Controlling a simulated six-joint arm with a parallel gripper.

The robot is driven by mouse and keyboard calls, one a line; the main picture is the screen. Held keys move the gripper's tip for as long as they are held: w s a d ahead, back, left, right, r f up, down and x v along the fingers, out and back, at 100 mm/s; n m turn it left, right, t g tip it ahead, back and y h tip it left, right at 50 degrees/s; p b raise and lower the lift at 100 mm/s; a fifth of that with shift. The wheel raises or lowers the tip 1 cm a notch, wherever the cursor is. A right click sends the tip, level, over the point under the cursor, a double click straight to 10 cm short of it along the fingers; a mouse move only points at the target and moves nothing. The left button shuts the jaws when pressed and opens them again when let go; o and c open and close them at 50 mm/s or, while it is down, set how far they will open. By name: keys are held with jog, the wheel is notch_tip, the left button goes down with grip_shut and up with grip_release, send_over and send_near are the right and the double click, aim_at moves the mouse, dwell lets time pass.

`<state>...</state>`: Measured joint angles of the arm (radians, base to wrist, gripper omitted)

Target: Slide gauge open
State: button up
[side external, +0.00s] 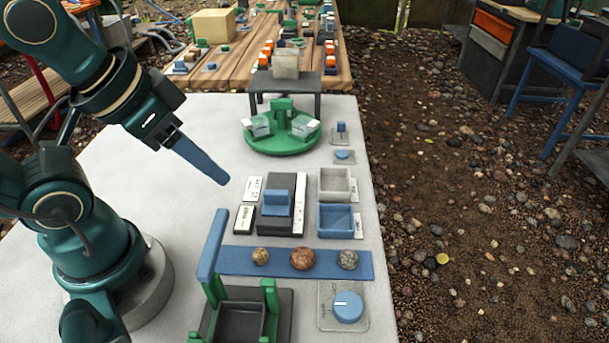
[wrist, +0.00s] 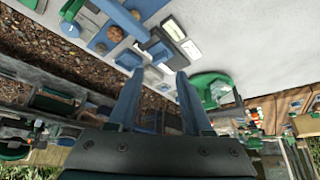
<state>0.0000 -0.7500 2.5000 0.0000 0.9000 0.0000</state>
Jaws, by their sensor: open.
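The gauge looks to be the dark slide base (side external: 290,226) on the pale worktop, with a blue slider block (side external: 277,203) standing on it around its middle. A pale strip with small markings runs along its right side. Two small label plates (side external: 252,188) lie to its left; I cannot read them surely. My gripper (side external: 222,180) is up and to the left of the gauge, above the worktop, touching nothing. In the wrist view my gripper (wrist: 159,72) shows two blue fingers spread apart with nothing between them. The gauge (wrist: 157,48) appears just beyond the fingertips there.
A grey tray (side external: 322,194) and a blue tray (side external: 321,232) stand right of the gauge. A green round stand (side external: 249,143) is behind it. A blue strip (side external: 233,261) with three stones lies in front, near a blue knob (side external: 348,307). The worktop's left area is clear.

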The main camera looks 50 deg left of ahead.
jog(key=shift+c, duration=0.6)
jog(key=m, duration=0.1)
jog(key=m+g, duration=0.6)
jog(key=m, duration=0.2)
send_over(275, 191)
jog(key=shift+f, duration=5.75)
